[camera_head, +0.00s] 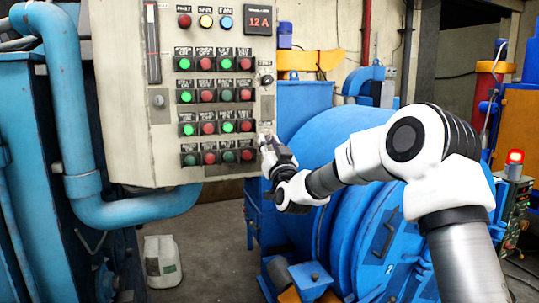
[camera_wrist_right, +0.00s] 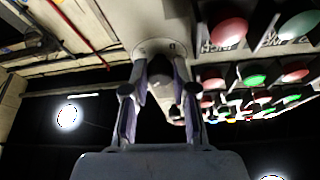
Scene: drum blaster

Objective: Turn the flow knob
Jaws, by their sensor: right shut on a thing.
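A beige control panel (camera_head: 130,80) stands upright at the upper left of the head view. My right gripper (camera_head: 266,143) is at the panel's lower right edge, over a knob that it mostly hides. In the wrist view my right gripper (camera_wrist_right: 162,66) has its two fingers closed in on this knob, in front of a round pale dial plate (camera_wrist_right: 151,46). The knob itself is dark and hard to make out between the fingers. Another dark knob (camera_head: 267,80) sits higher on the same edge.
Rows of red and green buttons (camera_head: 207,94) lie just left of my right gripper; they also show in the wrist view (camera_wrist_right: 229,32). A large blue drum (camera_head: 340,150) stands behind my right arm. A blue pipe (camera_head: 75,110) runs along the left. A white canister (camera_head: 162,262) stands on the floor.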

